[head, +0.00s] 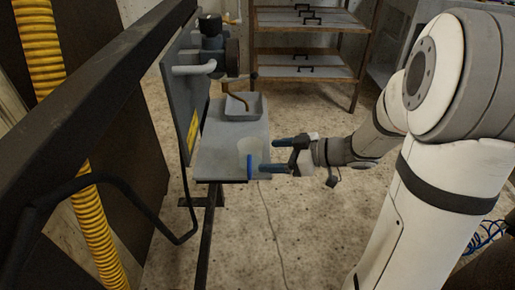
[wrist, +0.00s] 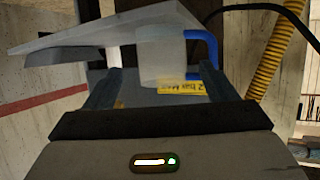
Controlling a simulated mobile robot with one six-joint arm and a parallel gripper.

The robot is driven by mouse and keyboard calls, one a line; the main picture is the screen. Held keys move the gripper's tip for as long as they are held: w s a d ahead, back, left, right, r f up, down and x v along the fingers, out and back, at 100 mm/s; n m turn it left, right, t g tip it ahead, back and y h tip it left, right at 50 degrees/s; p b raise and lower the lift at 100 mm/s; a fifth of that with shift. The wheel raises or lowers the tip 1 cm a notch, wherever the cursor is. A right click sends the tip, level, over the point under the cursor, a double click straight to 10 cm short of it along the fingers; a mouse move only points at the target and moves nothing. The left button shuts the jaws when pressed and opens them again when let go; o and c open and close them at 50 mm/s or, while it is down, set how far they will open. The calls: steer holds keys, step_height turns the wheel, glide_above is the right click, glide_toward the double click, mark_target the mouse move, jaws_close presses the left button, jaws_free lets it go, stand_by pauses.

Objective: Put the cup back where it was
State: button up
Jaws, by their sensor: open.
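The cup (head: 248,146) is pale and translucent with a blue handle. It stands upright near the front right edge of the grey shelf top (head: 215,160). My gripper (head: 267,155) is just to its right, with its two blue-tipped fingers spread apart and pointing left at the cup. In the wrist view my gripper (wrist: 161,68) is open, and the cup (wrist: 158,52) shows ahead of and between the fingertips, with its blue handle on the right side. Whether a finger touches the cup or handle, I cannot tell.
A grey tray (head: 243,107) lies at the back of the shelf top, below a dark clamp-like machine (head: 217,50). A grey upright panel (head: 185,90) bounds the left. A drawer rack (head: 308,45) stands behind. A yellow hose (head: 95,225) hangs at left.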

steer(key=w+d+r+m+t+h+p, duration=0.1)
steer(key=d+r+m+t+h, duration=0.1)
steer(key=d+m+h, duration=0.45)
steer(key=w+d+r+m+t+h+p, duration=0.1)
steer(key=d+r+m+t+h, duration=0.15)
steer(key=d+h, duration=0.55)
steer(key=s+a+f+m+g+y, duration=0.1)
steer(key=s+a+m+g, duration=0.1)
steer(key=s, duration=0.7)
steer(key=s+a+f+m+g+y, duration=0.1)
steer(key=s+a+f+m+g, duration=0.1)
steer(key=s+a+g, duration=0.3)
steer(key=s+g, duration=0.1)
steer(key=s, duration=0.3)
steer(key=shift+g, duration=0.35)
steer(key=shift+c, duration=0.5)
